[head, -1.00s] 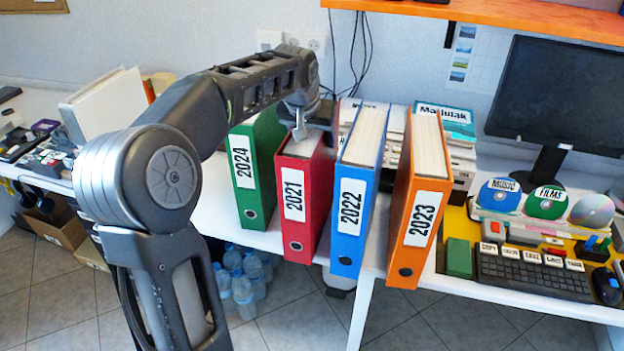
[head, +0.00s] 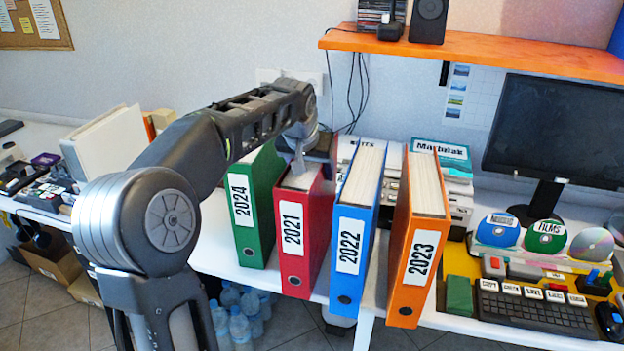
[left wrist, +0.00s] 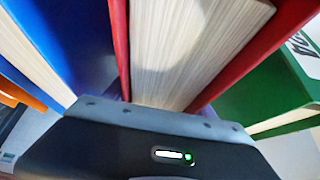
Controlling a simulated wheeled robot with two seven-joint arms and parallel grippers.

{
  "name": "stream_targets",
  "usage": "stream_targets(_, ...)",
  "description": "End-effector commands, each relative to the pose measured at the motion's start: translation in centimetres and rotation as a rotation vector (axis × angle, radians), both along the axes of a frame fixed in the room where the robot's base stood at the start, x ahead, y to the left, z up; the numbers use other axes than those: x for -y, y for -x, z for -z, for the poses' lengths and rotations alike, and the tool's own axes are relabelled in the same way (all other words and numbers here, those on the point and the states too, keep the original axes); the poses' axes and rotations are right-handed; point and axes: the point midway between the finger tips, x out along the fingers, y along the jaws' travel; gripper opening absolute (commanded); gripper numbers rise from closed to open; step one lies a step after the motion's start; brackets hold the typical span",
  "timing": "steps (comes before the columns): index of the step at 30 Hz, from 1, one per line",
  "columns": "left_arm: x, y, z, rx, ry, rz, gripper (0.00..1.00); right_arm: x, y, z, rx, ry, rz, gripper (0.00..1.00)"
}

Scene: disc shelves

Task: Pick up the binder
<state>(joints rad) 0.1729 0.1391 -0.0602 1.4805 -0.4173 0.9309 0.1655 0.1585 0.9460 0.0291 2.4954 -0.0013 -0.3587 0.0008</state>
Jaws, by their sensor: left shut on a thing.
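Several binders stand upright in a row on the white table: green 2024 (head: 255,205), red 2021 (head: 300,262), blue 2022 (head: 352,270) and orange 2023 (head: 408,290). My left gripper (head: 300,160) is at the top rear of the red binder, shut on it. The left wrist view shows the red binder's pages (left wrist: 190,45) between its red covers, right against the gripper body. There the blue binder (left wrist: 75,40) is to the left and the green one (left wrist: 265,100) to the right. The fingertips are largely hidden. My right gripper is not in view.
A keyboard (head: 535,312), discs on a stand (head: 547,237) and a monitor (head: 560,140) are at the right. An orange shelf (head: 480,48) is above. Water bottles (head: 240,325) are on the floor below.

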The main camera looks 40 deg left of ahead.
Motion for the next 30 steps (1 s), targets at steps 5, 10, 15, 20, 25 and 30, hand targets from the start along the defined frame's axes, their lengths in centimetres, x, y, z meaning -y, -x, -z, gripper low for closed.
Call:
stream_targets(5,0.0,-0.2,-3.5,0.010,-0.003,0.001,0.00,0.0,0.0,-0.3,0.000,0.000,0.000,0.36)
stream_targets(10,0.0,-0.1,-6.6,0.009,-0.002,0.000,0.00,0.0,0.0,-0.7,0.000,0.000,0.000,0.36)
stream_targets(15,0.0,-0.1,-8.6,0.006,-0.002,0.001,0.00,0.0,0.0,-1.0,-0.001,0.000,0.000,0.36)
stream_targets(20,0.0,0.0,-9.1,0.005,-0.001,0.001,0.00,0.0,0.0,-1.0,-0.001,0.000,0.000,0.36)
stream_targets(25,0.0,0.0,-9.1,0.005,-0.001,0.001,0.00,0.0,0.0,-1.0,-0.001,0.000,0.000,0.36)
stream_targets(30,0.0,0.0,-9.1,0.006,-0.001,0.000,0.00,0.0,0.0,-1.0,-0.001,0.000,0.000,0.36)
